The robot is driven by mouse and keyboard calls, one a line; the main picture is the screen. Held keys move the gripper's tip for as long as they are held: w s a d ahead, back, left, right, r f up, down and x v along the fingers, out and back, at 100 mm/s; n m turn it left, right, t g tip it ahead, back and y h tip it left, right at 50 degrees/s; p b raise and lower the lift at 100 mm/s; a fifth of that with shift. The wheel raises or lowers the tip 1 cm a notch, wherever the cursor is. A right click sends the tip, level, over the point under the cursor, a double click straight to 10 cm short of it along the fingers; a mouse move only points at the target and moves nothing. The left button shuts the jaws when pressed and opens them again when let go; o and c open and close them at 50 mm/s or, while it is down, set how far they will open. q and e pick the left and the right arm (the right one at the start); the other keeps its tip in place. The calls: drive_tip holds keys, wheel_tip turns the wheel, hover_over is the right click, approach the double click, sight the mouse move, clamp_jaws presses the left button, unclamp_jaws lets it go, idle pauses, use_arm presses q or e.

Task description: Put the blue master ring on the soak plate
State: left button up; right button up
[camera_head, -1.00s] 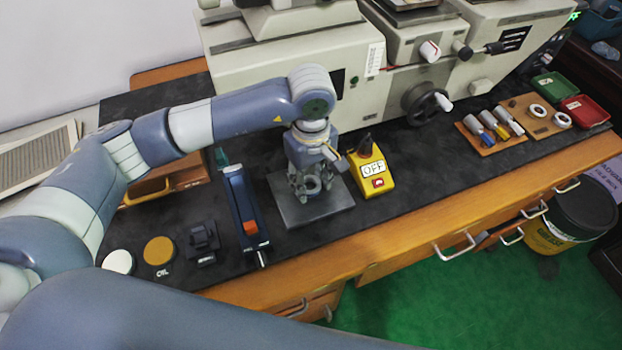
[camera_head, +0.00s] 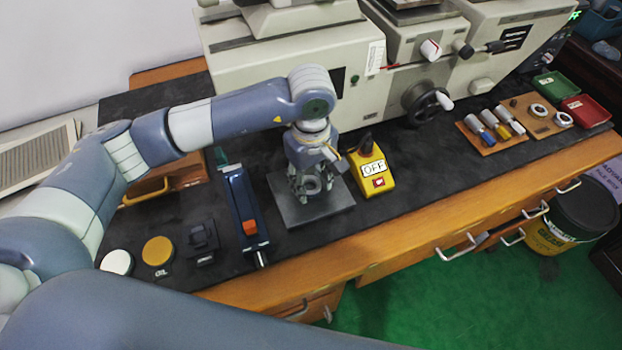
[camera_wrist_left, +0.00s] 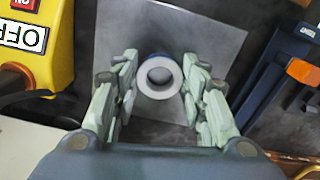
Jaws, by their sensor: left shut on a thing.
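My left gripper (camera_head: 312,186) is over the grey metal soak plate (camera_head: 290,212), pointing down. In the left wrist view the left gripper (camera_wrist_left: 160,88) is shut on a ring (camera_wrist_left: 146,92) with a pale top face and a hint of blue at its outer edge. The ring is over the middle of the soak plate (camera_wrist_left: 205,40). I cannot tell whether the ring touches the plate. The fingers hide part of the ring in the head view. The right gripper is not in view.
A yellow box marked OFF (camera_head: 372,172) stands just right of the plate. A blue tool with an orange block (camera_head: 240,215) lies to its left. A wooden board with cylinders (camera_head: 490,135) and a board with rings (camera_head: 540,115) are at the right. A large grey machine stands behind.

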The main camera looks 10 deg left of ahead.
use_arm(q)
drive_tip(key=shift+f, duration=0.1)
drive_tip(key=o, duration=1.2)
wheel_tip(320, 180, up, 8)
drive_tip(key=p, duration=0.3)
drive_tip(key=shift+r, duration=0.25)
drive_tip(key=shift+s, duration=0.1)
